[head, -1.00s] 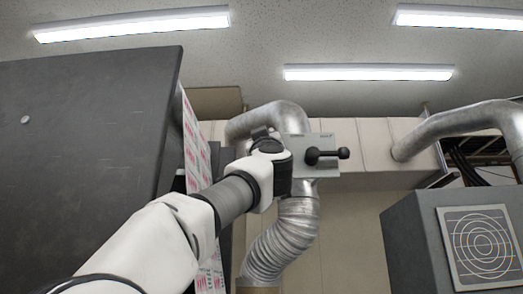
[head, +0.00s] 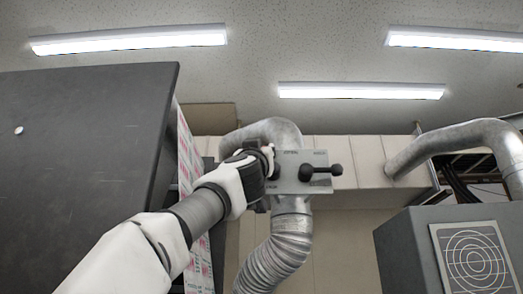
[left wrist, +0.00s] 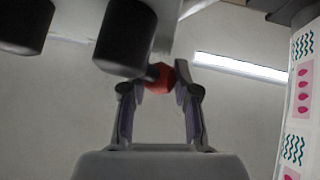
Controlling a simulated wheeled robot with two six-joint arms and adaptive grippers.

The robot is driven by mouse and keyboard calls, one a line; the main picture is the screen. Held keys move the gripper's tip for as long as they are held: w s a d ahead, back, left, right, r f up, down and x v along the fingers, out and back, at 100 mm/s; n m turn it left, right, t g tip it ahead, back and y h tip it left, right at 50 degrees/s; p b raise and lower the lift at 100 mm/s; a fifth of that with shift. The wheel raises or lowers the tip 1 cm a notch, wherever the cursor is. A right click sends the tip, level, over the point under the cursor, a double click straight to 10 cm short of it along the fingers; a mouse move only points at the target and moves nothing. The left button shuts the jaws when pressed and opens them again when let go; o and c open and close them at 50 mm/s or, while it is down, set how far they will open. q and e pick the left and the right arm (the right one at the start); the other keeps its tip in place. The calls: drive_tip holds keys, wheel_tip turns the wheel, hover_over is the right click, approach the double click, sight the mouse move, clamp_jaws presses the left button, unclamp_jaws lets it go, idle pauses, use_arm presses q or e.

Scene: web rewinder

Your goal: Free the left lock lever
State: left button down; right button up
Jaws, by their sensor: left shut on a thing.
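A grey plate (head: 318,157) is mounted in front of the ducting in the head view. A black lever with a round knob (head: 337,170) sticks out to the right from its right side. The left lever is mostly hidden behind my left gripper (head: 268,158) at the plate's left side. In the left wrist view, my left gripper (left wrist: 160,82) has its two fingers on either side of a small red knob (left wrist: 162,75) and is shut on it. The knob's short dark stem runs to a black cylindrical hub (left wrist: 125,35). My right gripper is not in view.
A large dark cabinet (head: 80,170) stands at left, with a printed web (head: 188,160) along its edge. A silver flexible duct (head: 278,245) hangs below the plate. A grey box with a round grille (head: 474,262) stands at lower right.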

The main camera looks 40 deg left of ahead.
use_arm(q)
drive_tip(key=c, duration=1.2)
unclamp_jaws()
drive_tip(key=o, duration=0.4)
drive_tip(key=shift+w+f, duration=0.1)
drive_tip(key=shift+w, duration=0.05)
drive_tip(key=shift+w+a, duration=0.1)
drive_tip(key=shift+w, duration=0.1)
drive_tip(key=shift+s, duration=0.15)
